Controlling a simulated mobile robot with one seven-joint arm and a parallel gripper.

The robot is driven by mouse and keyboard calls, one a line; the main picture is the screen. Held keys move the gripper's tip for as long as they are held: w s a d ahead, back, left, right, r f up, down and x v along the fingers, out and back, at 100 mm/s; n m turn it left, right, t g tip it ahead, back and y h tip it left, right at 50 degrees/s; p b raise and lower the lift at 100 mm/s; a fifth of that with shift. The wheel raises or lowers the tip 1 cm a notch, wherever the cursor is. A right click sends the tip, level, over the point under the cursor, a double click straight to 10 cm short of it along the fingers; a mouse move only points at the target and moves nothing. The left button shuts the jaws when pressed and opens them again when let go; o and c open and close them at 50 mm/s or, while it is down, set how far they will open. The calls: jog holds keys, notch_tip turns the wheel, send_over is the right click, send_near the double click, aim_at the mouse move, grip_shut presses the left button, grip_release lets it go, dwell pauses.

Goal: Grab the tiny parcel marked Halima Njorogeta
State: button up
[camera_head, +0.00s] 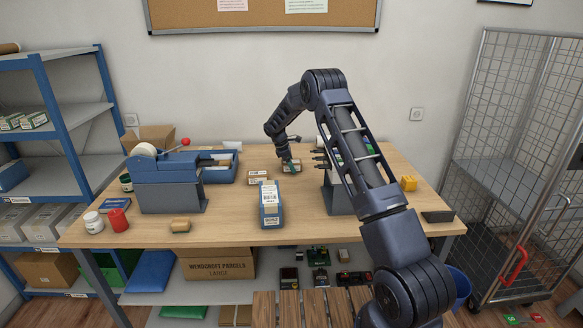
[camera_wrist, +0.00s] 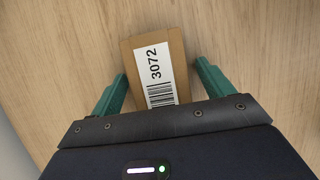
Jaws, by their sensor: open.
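A small brown parcel (camera_wrist: 178,48) with a white label reading 3072 and a barcode lies on the wooden table in the wrist view. My gripper (camera_wrist: 162,70) is open, with one green finger on each side of this parcel and gaps between. The parcel's near end is hidden by my gripper body. In the head view my gripper (camera_head: 289,162) is over a small parcel (camera_head: 293,168) at the back middle of the table. No name Halima Njorogeta is legible in either view.
Small brown parcels (camera_head: 258,176) lie just left of my gripper. A small parcel (camera_head: 180,224) lies at the front left, near a blue dispenser (camera_head: 168,190).

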jog(key=shift+c, duration=0.2)
jog(key=c, duration=1.1)
jog(key=shift+c, duration=0.2)
